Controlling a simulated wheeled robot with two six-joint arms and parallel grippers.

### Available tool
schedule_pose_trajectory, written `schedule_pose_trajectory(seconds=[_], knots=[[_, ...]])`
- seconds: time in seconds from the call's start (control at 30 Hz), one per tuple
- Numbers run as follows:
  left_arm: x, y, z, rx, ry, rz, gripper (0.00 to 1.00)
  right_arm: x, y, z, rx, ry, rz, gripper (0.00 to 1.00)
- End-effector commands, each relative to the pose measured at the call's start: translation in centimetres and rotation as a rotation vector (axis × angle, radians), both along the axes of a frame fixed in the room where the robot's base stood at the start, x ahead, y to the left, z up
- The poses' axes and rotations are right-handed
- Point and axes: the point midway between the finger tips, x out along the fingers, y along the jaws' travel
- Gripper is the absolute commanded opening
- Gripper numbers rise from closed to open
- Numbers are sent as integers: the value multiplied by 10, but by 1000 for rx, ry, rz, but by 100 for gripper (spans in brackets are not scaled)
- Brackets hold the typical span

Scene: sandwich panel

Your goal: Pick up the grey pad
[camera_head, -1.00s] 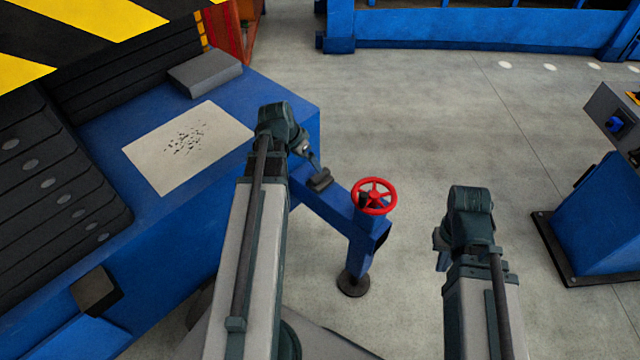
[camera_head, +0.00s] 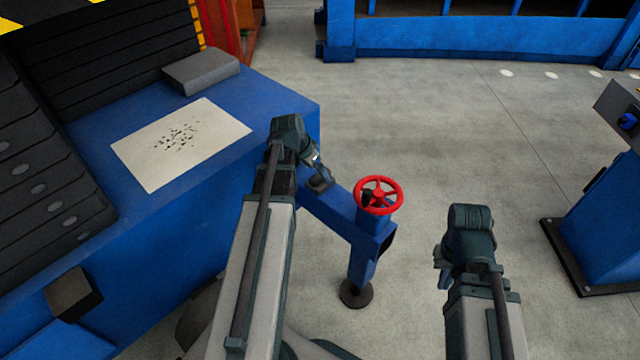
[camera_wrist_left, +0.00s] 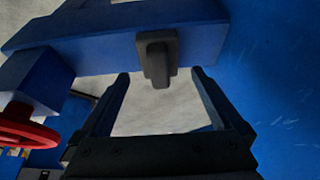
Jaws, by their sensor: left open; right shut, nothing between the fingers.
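The grey pad (camera_head: 201,72) is a flat grey block. It lies at the back of the blue machine's bed in the head view, beyond a pale speckled sheet. My left gripper (camera_head: 317,173) is well to its right and nearer, by the bed's right end. In the left wrist view my left gripper (camera_wrist_left: 160,78) is open and empty, its two fingers apart. A dark bracket-like part (camera_wrist_left: 157,57) on a blue beam shows ahead between the fingers. My right gripper (camera_head: 441,268) is far right of the pad, over the floor, small and partly hidden by its wrist. The pad is not in the left wrist view.
The pale sheet (camera_head: 181,144) lies on the blue bed (camera_head: 285,95). A red handwheel (camera_head: 379,195) on a blue post stands right of my left gripper. Dark stacked plates (camera_head: 110,60) rise at the left. The floor (camera_head: 440,130) between the machines is clear.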

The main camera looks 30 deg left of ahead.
Motion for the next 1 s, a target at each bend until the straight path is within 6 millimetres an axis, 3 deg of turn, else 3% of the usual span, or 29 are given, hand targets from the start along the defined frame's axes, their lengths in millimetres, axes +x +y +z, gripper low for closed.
schedule_pose_trajectory(seconds=[0.43,0.77,1.0], knots=[[20,-6,-44,-1,0,0,100,0,-1,-44,-4,-2,3,0],[22,-7,-46,0,0,0,100,1,-1,-46,-4,-2,4,0],[22,-7,-46,0,0,0,57,1,-1,-46,-4,-2,4,0]])
